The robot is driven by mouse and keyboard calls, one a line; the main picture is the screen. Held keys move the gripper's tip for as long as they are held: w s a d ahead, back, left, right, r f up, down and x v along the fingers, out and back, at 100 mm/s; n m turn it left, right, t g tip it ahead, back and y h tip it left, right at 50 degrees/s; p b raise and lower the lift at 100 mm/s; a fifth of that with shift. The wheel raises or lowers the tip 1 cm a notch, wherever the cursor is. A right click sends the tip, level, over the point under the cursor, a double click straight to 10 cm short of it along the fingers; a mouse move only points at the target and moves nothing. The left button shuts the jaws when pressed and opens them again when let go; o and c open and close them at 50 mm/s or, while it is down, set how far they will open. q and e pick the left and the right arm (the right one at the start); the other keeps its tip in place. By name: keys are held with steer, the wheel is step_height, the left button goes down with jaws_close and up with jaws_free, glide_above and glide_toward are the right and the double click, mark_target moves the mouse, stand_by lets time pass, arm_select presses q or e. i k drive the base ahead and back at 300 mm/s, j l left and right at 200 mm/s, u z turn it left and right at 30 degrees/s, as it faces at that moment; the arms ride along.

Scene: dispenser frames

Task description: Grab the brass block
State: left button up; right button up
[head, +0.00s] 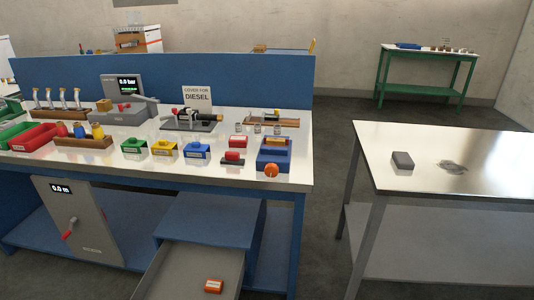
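A small gold-tan block (104,105) sits on the workbench (125,166), left of a grey device with a lit display; it may be the brass block, but its material is too small to tell. A yellow-orange piece (277,141) lies on a blue holder (273,154) near the bench's right end. A dark grey block (402,160) lies on the separate metal table at the right. Neither of my grippers is in view.
A drawer (190,272) stands open below, holding an orange box (213,286). Floor shows between bench and metal table (480,150).

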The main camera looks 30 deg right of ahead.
mark_target(279, 141)
steer(key=i+j+z, duration=0.15)
steer(key=z, duration=1.3)
